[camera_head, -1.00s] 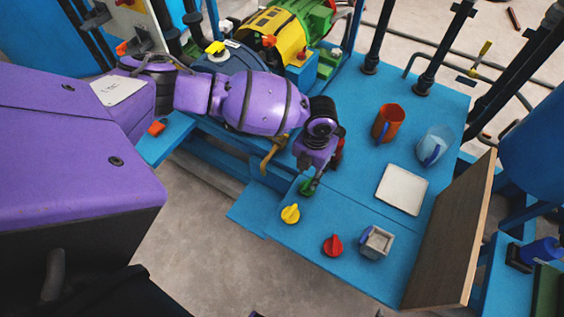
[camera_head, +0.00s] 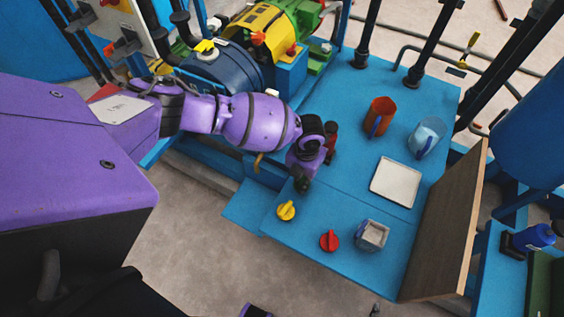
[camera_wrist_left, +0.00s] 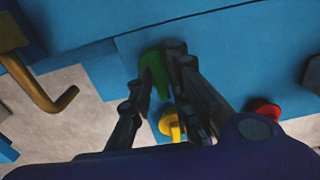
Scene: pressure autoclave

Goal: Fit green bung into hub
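My left gripper (camera_head: 302,185) points down over the blue bench, near its front left edge. In the left wrist view, the green bung (camera_wrist_left: 154,72) lies between its dark fingers (camera_wrist_left: 155,80). The fingers look apart around the bung, and I see no clear grip on it. In the head view the gripper hides the bung. A yellow bung-like piece (camera_head: 286,210) and a red one (camera_head: 329,240) stand on the bench nearby. The yellow one (camera_wrist_left: 170,125) and the red one (camera_wrist_left: 263,108) also show in the wrist view. I cannot pick out the hub.
The blue bench (camera_head: 345,205) also holds an orange mug (camera_head: 381,112), a clear jug (camera_head: 426,137), a white tray (camera_head: 395,182) and a grey square container (camera_head: 371,236). A wooden panel (camera_head: 447,225) stands at right. Yellow-green machinery (camera_head: 275,32) is behind.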

